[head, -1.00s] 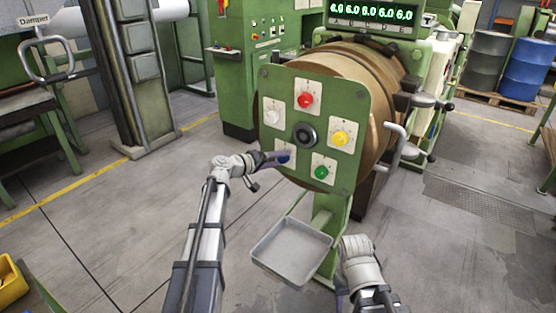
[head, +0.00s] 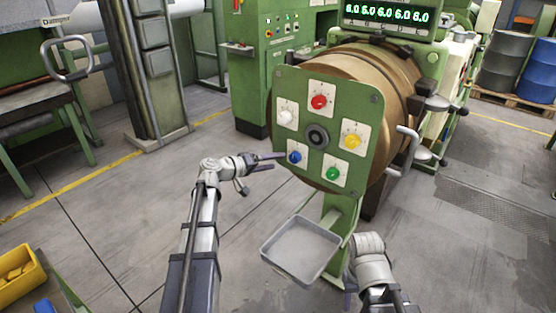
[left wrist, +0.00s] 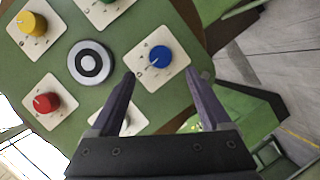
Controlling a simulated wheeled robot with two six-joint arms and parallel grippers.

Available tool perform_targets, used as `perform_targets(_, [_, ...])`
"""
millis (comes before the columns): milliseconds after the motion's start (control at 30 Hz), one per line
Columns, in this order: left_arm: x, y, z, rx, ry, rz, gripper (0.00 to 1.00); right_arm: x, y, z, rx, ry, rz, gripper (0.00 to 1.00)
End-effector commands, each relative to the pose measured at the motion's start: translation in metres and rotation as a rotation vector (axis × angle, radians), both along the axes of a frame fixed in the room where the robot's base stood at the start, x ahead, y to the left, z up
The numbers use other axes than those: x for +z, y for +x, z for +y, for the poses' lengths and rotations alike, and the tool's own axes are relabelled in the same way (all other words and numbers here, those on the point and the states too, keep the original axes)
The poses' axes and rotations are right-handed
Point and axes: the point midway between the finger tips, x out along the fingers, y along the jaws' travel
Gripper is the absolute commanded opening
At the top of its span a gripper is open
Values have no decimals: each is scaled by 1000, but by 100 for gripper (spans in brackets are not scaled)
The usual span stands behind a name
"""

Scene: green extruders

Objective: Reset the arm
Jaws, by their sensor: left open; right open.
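My left gripper (head: 268,161) is open and empty, just left of the green control panel (head: 340,100). The panel carries a red knob (head: 319,102), a white knob (head: 286,117), a yellow knob (head: 352,141), a blue knob (head: 295,157) and a green knob (head: 333,174) around a dark central hub (head: 317,137). In the left wrist view the open fingers (left wrist: 165,90) point toward the panel, with the blue knob (left wrist: 160,57) beyond and between their tips, apart from them. My right arm is at the bottom right of the head view; its gripper (head: 350,295) is mostly hidden at the lower edge.
A grey tray (head: 302,247) is fixed below the panel, between my arms. A silver crank handle (head: 407,145) sticks out at the panel's right. A yellow bin (head: 22,278) stands at the lower left. A digital display (head: 388,16) reads 6.0 repeatedly. Open floor lies left of my left arm.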

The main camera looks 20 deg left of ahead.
Motion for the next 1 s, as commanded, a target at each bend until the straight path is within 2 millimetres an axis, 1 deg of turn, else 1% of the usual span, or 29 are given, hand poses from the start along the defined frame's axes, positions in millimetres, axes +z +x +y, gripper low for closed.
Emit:
perform_targets(400, [0,0,0,-1,0,1,81,0,0,0,0,0,0,50])
perform_targets(467, [-1,-2,-4,-7,5,4,81,0,0,0,0,0,0,50])
perform_targets(500, [-4,-4,-10,-19,13,14,81,0,0,0,0,0,0,50])
perform_targets(567, [-11,-10,-28,-54,37,38,81,0,0,0,0,0,0,50])
perform_targets(667, [-34,-30,-76,-149,114,115,81,0,0,0,0,0,0,50])
perform_targets(700, [-45,-43,-99,-199,156,156,81,0,0,0,0,0,0,50])
perform_targets(767, [-65,-66,-133,-275,233,226,81,0,0,0,0,0,0,50])
perform_targets(800, [-78,-84,-154,-326,289,274,81,0,0,0,0,0,0,50])
perform_targets(867, [-97,-112,-181,-399,381,348,81,0,0,0,0,0,0,50])
perform_targets(900, [-110,-134,-197,-446,450,401,81,0,0,0,0,0,0,50])
perform_targets(967, [-128,-167,-215,-508,561,477,81,0,0,0,0,0,0,50])
perform_targets(1000, [-137,-187,-223,-541,635,525,81,0,0,0,0,0,0,50])
